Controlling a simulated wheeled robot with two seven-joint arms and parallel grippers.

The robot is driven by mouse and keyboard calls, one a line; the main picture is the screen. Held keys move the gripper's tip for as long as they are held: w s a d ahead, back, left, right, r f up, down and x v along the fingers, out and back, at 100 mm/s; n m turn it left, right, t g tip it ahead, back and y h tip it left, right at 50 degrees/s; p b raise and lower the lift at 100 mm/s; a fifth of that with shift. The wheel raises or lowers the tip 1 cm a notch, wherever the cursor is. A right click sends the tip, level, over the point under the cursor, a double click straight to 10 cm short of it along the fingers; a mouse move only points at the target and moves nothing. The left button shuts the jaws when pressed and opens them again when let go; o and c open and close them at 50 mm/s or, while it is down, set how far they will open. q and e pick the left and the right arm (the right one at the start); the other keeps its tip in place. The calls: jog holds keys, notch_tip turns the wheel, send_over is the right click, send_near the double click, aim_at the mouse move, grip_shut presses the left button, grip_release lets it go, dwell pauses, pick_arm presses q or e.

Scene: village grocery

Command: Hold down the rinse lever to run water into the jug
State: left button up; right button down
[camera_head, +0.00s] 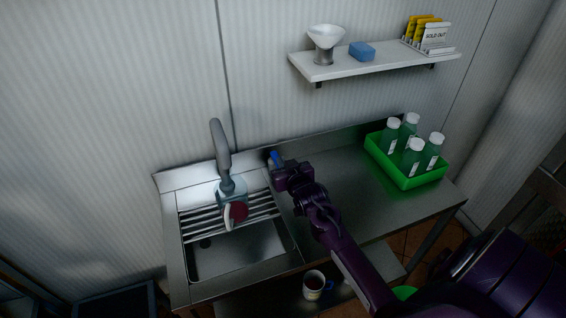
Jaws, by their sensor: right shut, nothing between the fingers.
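A clear bluish jug (232,193) stands on the slatted rack over the sink, under the grey tap (220,145). A white curved part, perhaps its handle, and a dark red round part show at its front. A small blue piece (275,156), which looks like the rinse lever, stands at the back edge right of the sink. My right gripper (279,175) is shut and empty just in front of and below the blue piece. I cannot tell whether they touch. No running water can be made out. My left gripper is not in view.
A green crate (408,182) with several white-capped bottles stands on the right of the steel counter. A wall shelf (375,64) holds a white funnel-like cup, a blue sponge and packets. A mug (314,284) sits below the counter front.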

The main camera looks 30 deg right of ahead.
jog(key=f, duration=0.3)
jog(key=shift+s+a+b, duration=0.1)
jog(key=shift+s+b, duration=0.2)
jog(key=shift+b, duration=0.1)
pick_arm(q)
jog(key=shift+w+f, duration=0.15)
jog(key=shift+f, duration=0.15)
pick_arm(e)
jog(key=shift+r, duration=0.15)
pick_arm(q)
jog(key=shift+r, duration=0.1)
pick_arm(e)
jog(key=shift+r, duration=0.1)
